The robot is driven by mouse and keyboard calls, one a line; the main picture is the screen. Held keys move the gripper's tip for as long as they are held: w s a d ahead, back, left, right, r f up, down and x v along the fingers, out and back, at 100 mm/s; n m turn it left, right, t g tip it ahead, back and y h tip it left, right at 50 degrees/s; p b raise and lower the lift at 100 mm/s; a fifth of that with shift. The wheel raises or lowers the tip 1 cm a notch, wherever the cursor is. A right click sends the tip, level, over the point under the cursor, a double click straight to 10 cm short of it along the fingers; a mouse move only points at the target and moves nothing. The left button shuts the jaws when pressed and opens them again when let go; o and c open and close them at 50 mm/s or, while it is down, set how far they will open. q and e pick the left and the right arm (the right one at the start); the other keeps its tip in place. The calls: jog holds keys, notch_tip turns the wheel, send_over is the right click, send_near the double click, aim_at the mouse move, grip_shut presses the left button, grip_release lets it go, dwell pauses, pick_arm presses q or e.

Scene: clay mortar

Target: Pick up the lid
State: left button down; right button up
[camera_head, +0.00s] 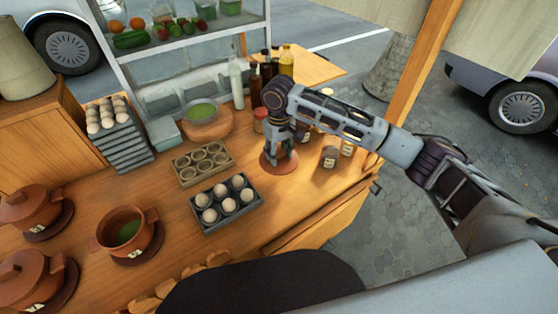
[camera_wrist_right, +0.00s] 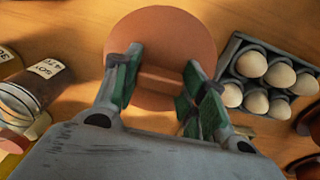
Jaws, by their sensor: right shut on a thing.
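The lid (camera_head: 268,165) is a round reddish-brown clay disc on the wooden counter, right of the egg trays. In the right wrist view the lid (camera_wrist_right: 196,34) shows with a bar-shaped handle (camera_wrist_right: 160,82) between my fingers. My right gripper (camera_head: 280,160) points down over the lid and is shut on its handle; it also shows in the right wrist view (camera_wrist_right: 160,88). I cannot tell whether the lid is clear of the counter. An open clay pot (camera_head: 128,234) with green contents stands at the front left. My left gripper is not in view.
A dark tray of eggs (camera_head: 226,204) and an empty egg tray (camera_head: 203,163) lie left of the lid. Labelled jars (camera_head: 329,157) stand to its right, bottles (camera_head: 286,61) behind. Lidded clay pots (camera_head: 28,206) stand at the left. Bare counter lies between pots and trays.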

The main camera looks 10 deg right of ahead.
jog(key=shift+r, duration=1.3)
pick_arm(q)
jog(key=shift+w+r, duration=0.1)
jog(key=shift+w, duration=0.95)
pick_arm(e)
jog(key=shift+r, duration=0.1)
